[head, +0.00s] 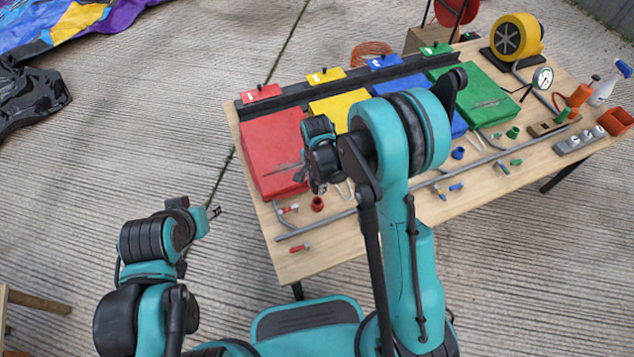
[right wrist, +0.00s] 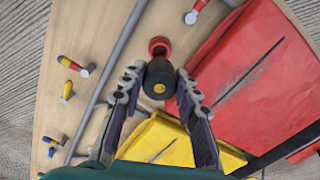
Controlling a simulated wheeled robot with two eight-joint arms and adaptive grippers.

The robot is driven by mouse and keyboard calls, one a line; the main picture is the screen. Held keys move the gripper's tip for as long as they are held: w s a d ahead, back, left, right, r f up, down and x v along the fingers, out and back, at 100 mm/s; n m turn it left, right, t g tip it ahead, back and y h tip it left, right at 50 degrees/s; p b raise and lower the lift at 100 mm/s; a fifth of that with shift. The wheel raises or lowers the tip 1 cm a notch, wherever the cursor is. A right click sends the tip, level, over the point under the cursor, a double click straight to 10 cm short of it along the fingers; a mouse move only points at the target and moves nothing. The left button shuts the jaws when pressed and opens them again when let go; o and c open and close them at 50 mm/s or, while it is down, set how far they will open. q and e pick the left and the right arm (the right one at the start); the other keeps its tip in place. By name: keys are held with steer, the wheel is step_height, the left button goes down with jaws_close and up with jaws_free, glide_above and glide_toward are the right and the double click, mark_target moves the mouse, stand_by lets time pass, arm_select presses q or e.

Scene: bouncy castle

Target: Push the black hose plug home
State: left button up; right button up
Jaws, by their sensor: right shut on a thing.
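The black plug (right wrist: 158,80) is a short dark cylinder with a yellow centre, seen end-on in the right wrist view. My right gripper (right wrist: 160,88) has a finger on each side of it and is shut on it. In the head view my right gripper (head: 318,178) is over the table's left part, in front of the red bag, and hides the plug. A red round fitting (right wrist: 158,46) is just beyond the plug, partly covered by it; I cannot tell whether they touch. My left gripper (head: 212,211) is off the table's left side, too small to read.
The wooden table (head: 345,240) holds red (head: 272,150), yellow (head: 340,106), blue and green bags (head: 478,97) before a black rail. A grey pipe (head: 330,222) runs along the front among small coloured valves. A yellow blower (head: 516,38) and gauge (head: 542,78) stand at the right.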

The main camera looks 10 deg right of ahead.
steer(key=shift+f+b, duration=1.45)
steer(key=shift+f, duration=0.9)
steer(key=shift+b, duration=0.35)
steer(key=shift+f, duration=0.1)
steer(key=shift+f+b, duration=0.4)
steer(key=shift+b, duration=0.15)
steer(key=shift+f, duration=0.1)
steer(key=shift+f+b, duration=0.4)
steer(key=shift+b, duration=0.25)
steer(key=shift+f, duration=0.25)
